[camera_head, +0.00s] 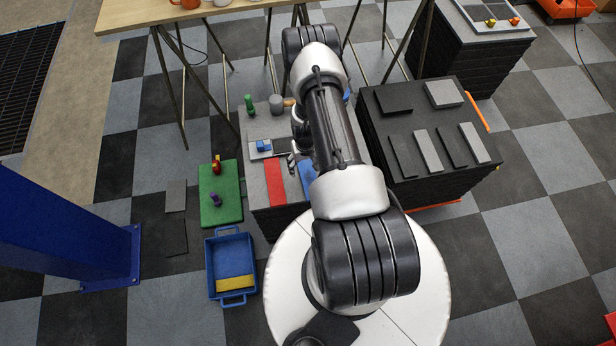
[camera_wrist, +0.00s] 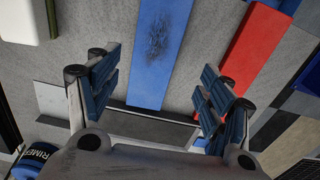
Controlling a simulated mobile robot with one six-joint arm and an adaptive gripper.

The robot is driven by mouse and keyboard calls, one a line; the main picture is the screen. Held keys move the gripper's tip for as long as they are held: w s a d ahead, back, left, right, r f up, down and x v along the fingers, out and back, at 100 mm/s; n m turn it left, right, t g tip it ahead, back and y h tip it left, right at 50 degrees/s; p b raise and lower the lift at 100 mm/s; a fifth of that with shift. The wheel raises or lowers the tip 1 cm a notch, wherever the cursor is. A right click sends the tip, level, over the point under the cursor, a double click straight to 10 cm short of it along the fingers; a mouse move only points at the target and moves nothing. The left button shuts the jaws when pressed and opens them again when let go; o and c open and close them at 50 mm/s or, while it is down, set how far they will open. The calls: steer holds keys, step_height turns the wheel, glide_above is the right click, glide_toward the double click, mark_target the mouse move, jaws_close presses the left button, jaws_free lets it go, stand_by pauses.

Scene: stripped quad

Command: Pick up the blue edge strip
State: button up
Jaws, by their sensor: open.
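The blue edge strip (camera_wrist: 157,55) lies flat on a grey surface in the wrist view, running from the top edge down between my fingers. It has a dark scuffed patch. In the head view it shows in part (camera_head: 306,178), with my arm covering its right side. My gripper (camera_wrist: 160,88) is open, with a blue-padded finger to each side of the strip. I cannot tell how high the fingers are above it. In the head view my gripper (camera_head: 293,158) is small and partly hidden by my arm.
A red strip (camera_head: 275,183) lies left of the blue one; it also shows in the wrist view (camera_wrist: 252,52). A pale plate with a blue piece (camera_head: 263,146) and a green figure (camera_head: 249,105) are on the same top. A black block stack (camera_head: 427,125) stands right.

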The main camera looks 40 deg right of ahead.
steer(key=f, duration=0.1)
steer(key=f+b, duration=0.1)
steer(key=f, duration=0.1)
steer(key=f+b, duration=0.1)
steer(key=f, duration=0.1)
steer(key=shift+s+d+f, duration=0.15)
steer(key=shift+s+d, duration=0.05)
steer(key=shift+s, duration=0.2)
steer(key=c, duration=1.2)
